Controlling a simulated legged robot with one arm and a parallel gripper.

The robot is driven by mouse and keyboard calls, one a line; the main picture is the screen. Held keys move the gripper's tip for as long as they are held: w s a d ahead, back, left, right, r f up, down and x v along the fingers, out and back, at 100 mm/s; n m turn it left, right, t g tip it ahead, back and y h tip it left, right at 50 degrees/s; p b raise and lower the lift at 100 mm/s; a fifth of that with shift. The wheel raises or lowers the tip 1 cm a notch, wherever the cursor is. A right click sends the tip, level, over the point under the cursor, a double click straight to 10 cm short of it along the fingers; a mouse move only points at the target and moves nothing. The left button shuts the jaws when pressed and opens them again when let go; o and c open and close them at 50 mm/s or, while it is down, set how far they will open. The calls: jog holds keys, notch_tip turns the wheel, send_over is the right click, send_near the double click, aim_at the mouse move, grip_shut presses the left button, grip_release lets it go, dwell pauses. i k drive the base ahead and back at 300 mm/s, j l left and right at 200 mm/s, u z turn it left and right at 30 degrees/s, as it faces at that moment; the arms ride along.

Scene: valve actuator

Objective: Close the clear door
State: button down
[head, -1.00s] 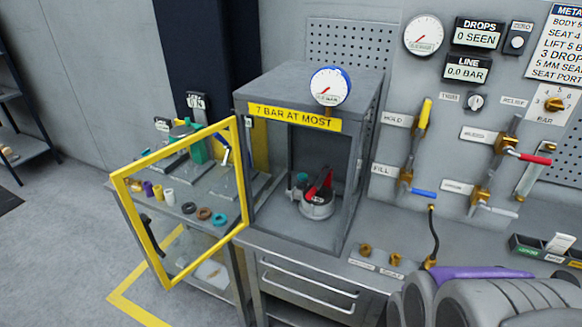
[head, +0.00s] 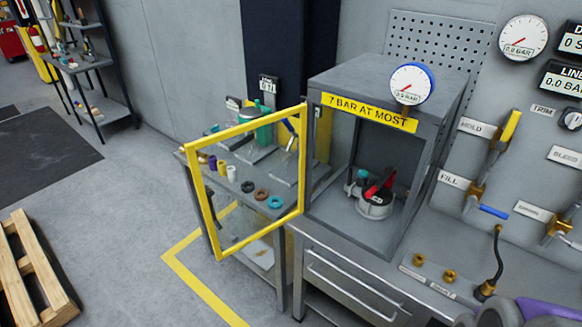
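The clear door (head: 303,165) has a yellow frame and a see-through pane. It stands swung wide open, out to the left of the grey test cabinet (head: 392,77), hinged at the cabinet's left front edge. A dark handle shows faintly near its far left side. Inside the open cabinet sits a round metal valve actuator (head: 375,205) with a red lever. Part of my arm, grey and purple, shows at the bottom right corner. My gripper's fingers are not in view.
A side table (head: 232,220) with small coloured rings and parts stands behind the door. A wooden pallet (head: 35,265) lies at the lower left. A bench with drawers (head: 345,290) is under the cabinet. Grey floor (head: 130,200) is free left of the yellow floor line.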

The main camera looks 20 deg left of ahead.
aim_at(205, 194)
jog(key=j+z, duration=0.85)
jog(key=k+j, duration=0.1)
jog(key=j, duration=0.45)
jog(key=j+z, duration=0.1)
jog(key=j, duration=0.4)
jog(key=k+j, duration=0.15)
jog(key=j, duration=0.4)
jog(key=k+j+z, duration=0.1)
jog(key=j, duration=0.4)
jog(key=k+j, duration=0.1)
jog(key=j, duration=0.45)
jog(key=k+j+u, duration=0.15)
jog(key=k, duration=0.15)
jog(key=k+l+u, duration=0.1)
jog(key=k+u, duration=0.2)
jog(key=k, duration=0.2)
